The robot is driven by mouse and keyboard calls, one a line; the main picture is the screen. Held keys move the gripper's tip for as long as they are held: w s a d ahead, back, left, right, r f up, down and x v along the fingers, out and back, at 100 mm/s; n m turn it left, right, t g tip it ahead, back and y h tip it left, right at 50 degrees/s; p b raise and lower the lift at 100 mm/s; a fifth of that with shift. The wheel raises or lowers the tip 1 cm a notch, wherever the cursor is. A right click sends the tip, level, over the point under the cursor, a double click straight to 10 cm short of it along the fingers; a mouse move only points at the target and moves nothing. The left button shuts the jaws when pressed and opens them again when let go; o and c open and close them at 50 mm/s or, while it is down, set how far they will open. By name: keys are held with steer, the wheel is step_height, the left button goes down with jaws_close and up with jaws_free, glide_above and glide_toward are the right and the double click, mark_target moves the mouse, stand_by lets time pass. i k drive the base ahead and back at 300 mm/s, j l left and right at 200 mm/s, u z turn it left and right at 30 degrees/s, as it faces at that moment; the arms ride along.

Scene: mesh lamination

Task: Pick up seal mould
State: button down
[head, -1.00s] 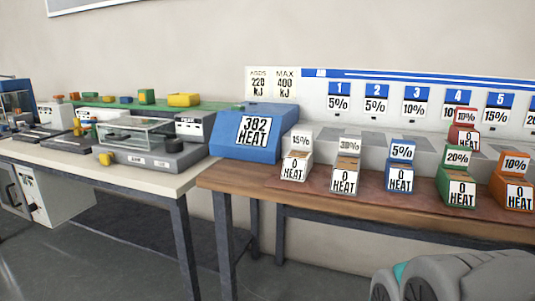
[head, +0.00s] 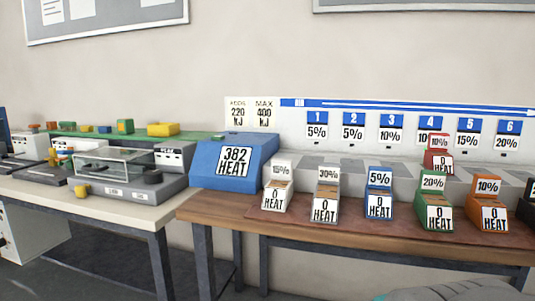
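I cannot tell which thing is the seal mould; none is labelled as such. Small colored blocks, among them a yellow one (head: 163,130) and a green one (head: 125,126), sit on a green strip (head: 85,136) at the back of the left bench. Another small yellow piece (head: 81,191) is at the front of a grey device with a clear cover (head: 112,160). My gripper is not in view. A rounded grey part, likely of my arm, shows at the bottom right edge.
A blue box reading 382 HEAT (head: 233,165) stands on the wooden bench (head: 240,213). Several labelled blocks, such as a white (head: 277,198), a blue (head: 379,198) and a green one (head: 434,199), stand along it. A numbered panel (head: 400,104) is behind. Floor shows under the benches.

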mark_target(436, 157)
steer(key=i+j, duration=0.1)
steer(key=i, duration=0.2)
steer(key=z, duration=0.4)
steer(key=i+j+z, duration=0.1)
steer(key=z, duration=0.35)
steer(key=i+j+z, duration=0.1)
steer(key=z, duration=0.3)
